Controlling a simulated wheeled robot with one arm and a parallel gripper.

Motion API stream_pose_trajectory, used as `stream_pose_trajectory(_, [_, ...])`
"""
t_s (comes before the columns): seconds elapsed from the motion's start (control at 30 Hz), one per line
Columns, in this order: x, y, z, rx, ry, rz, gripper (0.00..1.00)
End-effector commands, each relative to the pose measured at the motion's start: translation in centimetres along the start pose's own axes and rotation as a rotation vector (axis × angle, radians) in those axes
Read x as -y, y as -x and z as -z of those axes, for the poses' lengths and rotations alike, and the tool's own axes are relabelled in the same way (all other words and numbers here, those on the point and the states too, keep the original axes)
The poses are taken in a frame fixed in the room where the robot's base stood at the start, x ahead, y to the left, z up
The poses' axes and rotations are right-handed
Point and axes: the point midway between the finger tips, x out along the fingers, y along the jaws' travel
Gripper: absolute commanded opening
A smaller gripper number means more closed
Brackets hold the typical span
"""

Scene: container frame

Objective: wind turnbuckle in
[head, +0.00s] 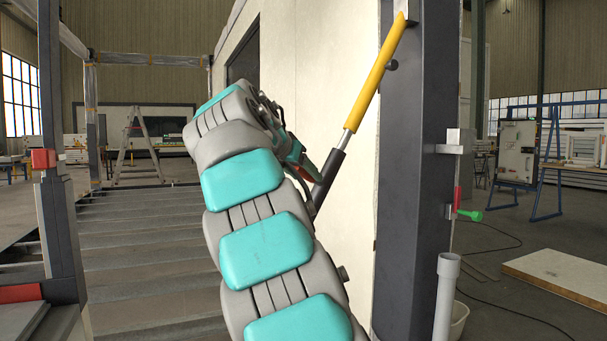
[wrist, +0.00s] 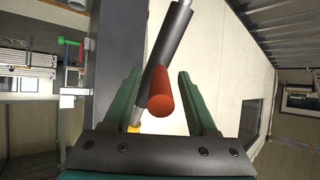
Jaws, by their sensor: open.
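The turnbuckle slants up along the dark post in the head view, with a yellow upper tube (head: 376,72), a bare silver rod (head: 346,138) and a dark lower body (head: 327,180). My gripper (head: 296,154) is beside the lower body. In the wrist view my gripper (wrist: 160,74) is open, with one green finger on each side of the dark body (wrist: 167,52). A red-orange handle (wrist: 160,98) points toward the camera between the fingers, with gaps on both sides. My arm hides the turnbuckle's lower end in the head view.
A dark steel post (head: 413,170) stands right of the turnbuckle, and a pale wall panel (head: 345,215) is behind it. A green-handled latch (head: 468,214) and a grey pipe (head: 446,290) are on the post's right side. Open slatted floor (head: 145,240) lies left of my arm.

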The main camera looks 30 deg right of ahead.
Motion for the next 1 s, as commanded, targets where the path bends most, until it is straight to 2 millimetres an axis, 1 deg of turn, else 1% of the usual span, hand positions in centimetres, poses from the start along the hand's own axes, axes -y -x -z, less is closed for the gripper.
stream_pose_trajectory(0.17, [0.0, 0.1, 0.0, 0.0, 0.0, 0.0, 0.58])
stream_pose_trajectory(0.27, [0.1, 0.5, 0.0, 0.0, 0.001, 0.001, 0.58])
stream_pose_trajectory(0.37, [0.1, 1.5, 0.0, -0.001, 0.001, 0.002, 0.58])
stream_pose_trajectory(0.47, [0.1, 2.9, 0.0, -0.002, 0.001, 0.003, 0.58])
stream_pose_trajectory(0.6, [0.1, 5.4, 0.1, -0.004, -0.001, 0.004, 0.58])
stream_pose_trajectory(0.73, [0.1, 7.1, 0.1, -0.002, 0.0, 0.002, 0.58])
stream_pose_trajectory(0.83, [0.1, 7.8, 0.1, -0.003, 0.0, 0.003, 0.58])
stream_pose_trajectory(1.0, [0.0, 7.8, 0.0, -0.001, 0.0, 0.001, 0.58])
